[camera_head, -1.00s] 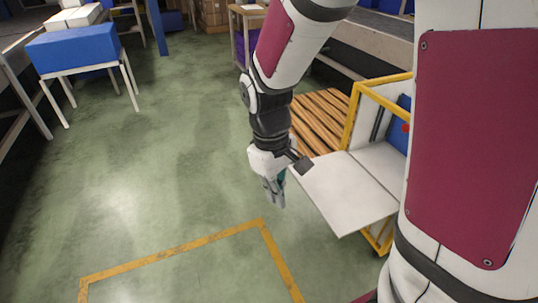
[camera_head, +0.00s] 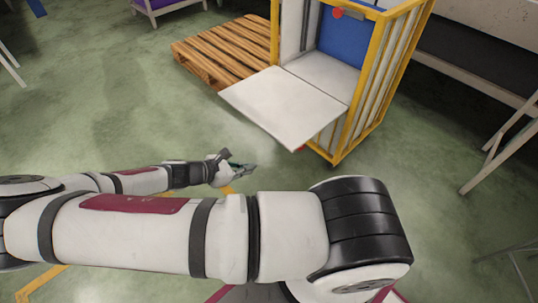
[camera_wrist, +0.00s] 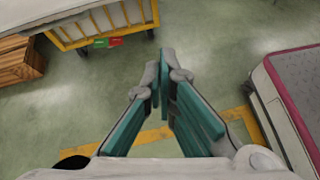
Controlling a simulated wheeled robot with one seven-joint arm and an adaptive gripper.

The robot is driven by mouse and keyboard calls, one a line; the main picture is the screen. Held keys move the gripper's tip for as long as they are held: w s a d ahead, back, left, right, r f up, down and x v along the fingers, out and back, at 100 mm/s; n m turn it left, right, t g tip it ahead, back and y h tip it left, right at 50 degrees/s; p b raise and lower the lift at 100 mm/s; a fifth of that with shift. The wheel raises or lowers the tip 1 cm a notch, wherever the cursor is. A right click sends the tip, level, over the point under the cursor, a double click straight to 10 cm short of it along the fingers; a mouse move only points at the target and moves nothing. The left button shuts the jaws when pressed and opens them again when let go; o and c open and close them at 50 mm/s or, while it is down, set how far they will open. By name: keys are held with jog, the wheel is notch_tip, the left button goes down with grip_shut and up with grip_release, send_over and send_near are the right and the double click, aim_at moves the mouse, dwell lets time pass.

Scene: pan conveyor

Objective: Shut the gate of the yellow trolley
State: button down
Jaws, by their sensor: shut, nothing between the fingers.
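The yellow trolley (camera_head: 377,70) stands at the upper right of the head view, with yellow bars and a blue panel inside. Its gate (camera_head: 285,103) is a pale flat panel, folded down and sticking out level from the trolley's open front. My gripper (camera_head: 250,168) is below and left of the gate in the head view, apart from it, shut and empty. In the wrist view, my gripper (camera_wrist: 161,75) points at the bare floor. The trolley's yellow lower frame (camera_wrist: 105,22) shows at the upper left there, with a green and a red tag on it.
A wooden pallet (camera_head: 222,50) lies on the floor left of the trolley. A grey bench (camera_head: 490,83) stands at the right. A yellow floor line (camera_wrist: 150,137) runs under my gripper.

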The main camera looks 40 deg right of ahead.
jog(key=w+d+f+n+t+h+b, duration=0.25)
jog(key=d+f+b, duration=0.45)
jog(key=d, duration=0.6)
jog(key=r, duration=0.3)
jog(key=shift+w+a+r+n+g+p, duration=0.15)
jog(key=shift+w+a+n+g+p, duration=0.1)
jog(key=shift+n+p, duration=0.15)
